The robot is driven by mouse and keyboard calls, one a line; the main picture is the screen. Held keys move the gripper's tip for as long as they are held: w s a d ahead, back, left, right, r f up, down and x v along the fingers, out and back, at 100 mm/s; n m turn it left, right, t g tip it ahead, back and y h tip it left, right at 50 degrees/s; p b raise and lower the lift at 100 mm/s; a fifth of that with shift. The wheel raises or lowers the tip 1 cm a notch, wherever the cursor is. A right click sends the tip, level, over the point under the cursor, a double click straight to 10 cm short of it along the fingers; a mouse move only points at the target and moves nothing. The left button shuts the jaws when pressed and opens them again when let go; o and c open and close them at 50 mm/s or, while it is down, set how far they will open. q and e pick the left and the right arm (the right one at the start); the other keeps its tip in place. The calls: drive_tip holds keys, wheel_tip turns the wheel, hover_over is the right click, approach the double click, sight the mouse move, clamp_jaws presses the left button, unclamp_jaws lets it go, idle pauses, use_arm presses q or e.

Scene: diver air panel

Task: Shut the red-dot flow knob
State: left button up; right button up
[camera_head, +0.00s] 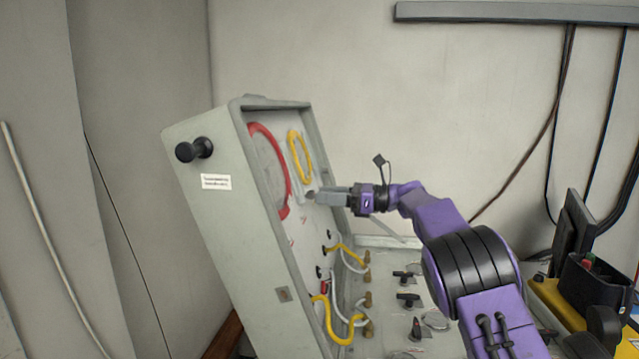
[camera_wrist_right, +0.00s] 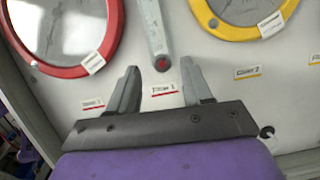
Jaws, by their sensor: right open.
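The red-dot flow knob (camera_wrist_right: 151,28) is a grey lever with a red dot at its lower end, on the pale panel face in the right wrist view. Its bar points up and slightly left in that view, between a red-ringed gauge and a yellow-ringed gauge. My right gripper (camera_wrist_right: 160,72) is open, with its fingertips on either side of the dot end. I cannot tell whether they touch it. In the head view my right gripper (camera_head: 322,196) reaches the upright panel from the right, and the knob is hard to make out there. My left gripper is not in view.
The red gauge ring (camera_head: 272,168) and yellow gauge ring (camera_head: 300,157) sit on the open case lid (camera_head: 232,225). Yellow and white hoses (camera_head: 340,325) loop below, beside black knobs on the lower panel (camera_head: 385,300). A dark monitor (camera_head: 573,235) stands at right.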

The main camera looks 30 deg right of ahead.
sight(310, 195)
drive_tip(key=shift+x, duration=1)
drive_tip(key=shift+w+f, duration=0.1)
drive_tip(key=shift+w, duration=0.1)
clamp_jaws()
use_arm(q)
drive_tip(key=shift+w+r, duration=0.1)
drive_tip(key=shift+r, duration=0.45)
